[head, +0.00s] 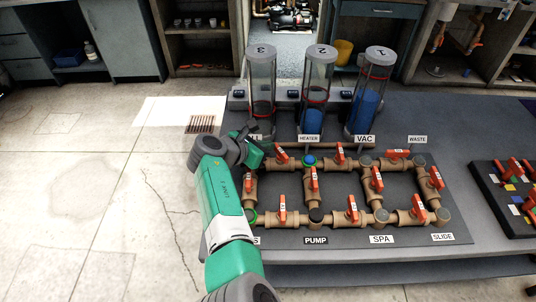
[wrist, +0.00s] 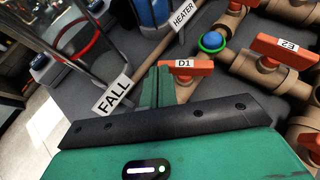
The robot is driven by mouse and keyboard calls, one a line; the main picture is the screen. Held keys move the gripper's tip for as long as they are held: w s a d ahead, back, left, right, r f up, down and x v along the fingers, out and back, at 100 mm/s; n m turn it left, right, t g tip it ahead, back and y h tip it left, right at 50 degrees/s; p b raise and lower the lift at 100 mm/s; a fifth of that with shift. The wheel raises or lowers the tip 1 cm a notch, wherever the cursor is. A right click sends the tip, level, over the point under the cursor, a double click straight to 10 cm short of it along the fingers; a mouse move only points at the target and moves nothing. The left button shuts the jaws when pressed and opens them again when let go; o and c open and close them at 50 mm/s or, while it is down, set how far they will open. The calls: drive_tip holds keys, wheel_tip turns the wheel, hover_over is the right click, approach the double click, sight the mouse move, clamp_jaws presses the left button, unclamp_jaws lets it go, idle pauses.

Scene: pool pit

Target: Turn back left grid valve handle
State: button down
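The back left grid valve handle, orange and labelled D1 (wrist: 190,65), lies across its brown pipe near the FALL label (wrist: 113,94). In the head view this orange handle (head: 281,155) shows just right of my wrist. My gripper (wrist: 160,86) reaches the left end of the D1 handle; its green fingers overlap that end in the picture. I cannot tell whether they touch it or how far apart they are. In the head view my own arm partly hides the gripper. A blue cap with a green ring (wrist: 211,42) sits on the pipe joint right of D1.
Another orange handle (wrist: 285,49) lies close to the right. Other orange handles, such as one in the back row (head: 339,153), stand across the pipe grid. Three clear cylinders (head: 318,75) stand behind the grid. Open floor (head: 90,190) lies to the left.

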drive_tip(key=shift+w+d+f+b, duration=0.15)
drive_tip(key=shift+w+b, duration=0.3)
drive_tip(key=shift+b, duration=0.6)
drive_tip(key=shift+w+d+b, duration=0.1)
drive_tip(key=shift+w+b, duration=0.3)
drive_tip(key=shift+b, duration=0.55)
